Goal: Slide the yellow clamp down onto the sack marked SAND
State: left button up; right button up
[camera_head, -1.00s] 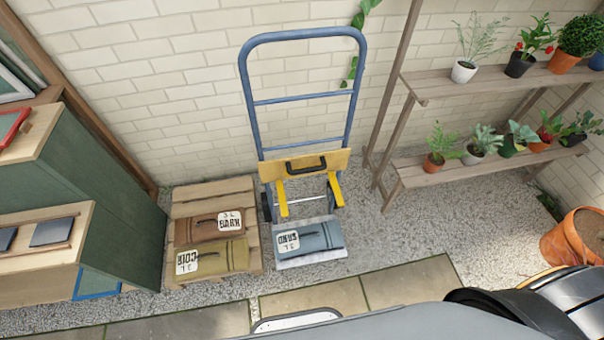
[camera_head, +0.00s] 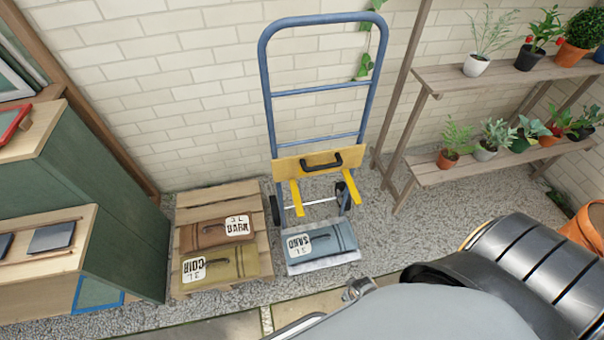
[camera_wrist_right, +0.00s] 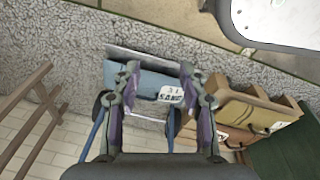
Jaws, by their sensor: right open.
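The yellow clamp (camera_head: 318,162) is a board with a black handle and two downward prongs, set across the blue hand truck (camera_head: 266,100). It stands above and behind the sack marked SAND (camera_head: 338,241). The sack is grey-blue with a white label and lies on the truck's toe plate (camera_head: 322,263); the clamp's prongs are apart from it. In the right wrist view the SAND sack (camera_wrist_right: 150,82) shows beyond my right gripper (camera_wrist_right: 158,75), which is open and empty. The clamp cannot be made out there. My left gripper is not in view.
A wooden pallet (camera_head: 190,205) left of the truck holds the brown BARK sack (camera_head: 205,234) and the olive COIR sack (camera_head: 232,264). A green cabinet (camera_head: 125,210) stands further left. A plant shelf (camera_head: 425,172) stands right. Gravel in front is open.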

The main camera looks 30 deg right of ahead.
jog(key=w+a+r+b, duration=0.2)
jog(key=w+b, duration=0.5)
jog(key=w, duration=0.2)
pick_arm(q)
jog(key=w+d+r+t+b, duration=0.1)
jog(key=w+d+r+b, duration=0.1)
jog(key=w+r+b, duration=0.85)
pick_arm(e)
jog(key=n+t+h+b, duration=0.1)
jog(key=n+t+h, duration=0.2)
jog(key=n+t, duration=1.1)
send_near(325, 168)
jog(key=n, duration=0.1)
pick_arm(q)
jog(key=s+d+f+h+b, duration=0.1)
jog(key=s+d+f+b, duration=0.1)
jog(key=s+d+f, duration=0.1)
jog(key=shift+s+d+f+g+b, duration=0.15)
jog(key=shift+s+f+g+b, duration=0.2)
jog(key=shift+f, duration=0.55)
pick_arm(e)
jog(key=shift+g, duration=0.3)
jog(key=shift+x, duration=5.65)
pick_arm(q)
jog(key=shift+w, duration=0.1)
pick_arm(e)
jog(key=shift+r, duration=0.15)
grip_shut()
